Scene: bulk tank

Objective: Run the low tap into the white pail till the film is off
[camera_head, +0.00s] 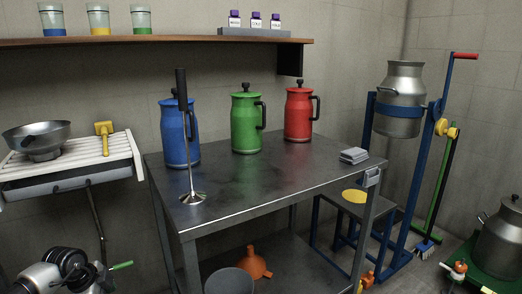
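A tap with an orange-red handle (366,279) shows low by the bench's front right leg. Another small tap with a red top (459,268) is low at the right, by a lidded metal can (500,240). I cannot tell which is the low tap. No plainly white pail shows. A grey, open-topped pail (229,281) is low under the bench, cut by the lower edge, its inside hidden. At the lower left is a silver and black jointed assembly (65,268), perhaps my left arm; no fingertips can be made out. My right gripper is out of view.
The steel bench (270,180) carries blue, green and red jugs and an upright metal plunger (192,196). An orange funnel (255,264) lies beneath. A green lever (122,265) sticks out at lower left. A blue can stand (408,200) and a stool (355,210) crowd the right.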

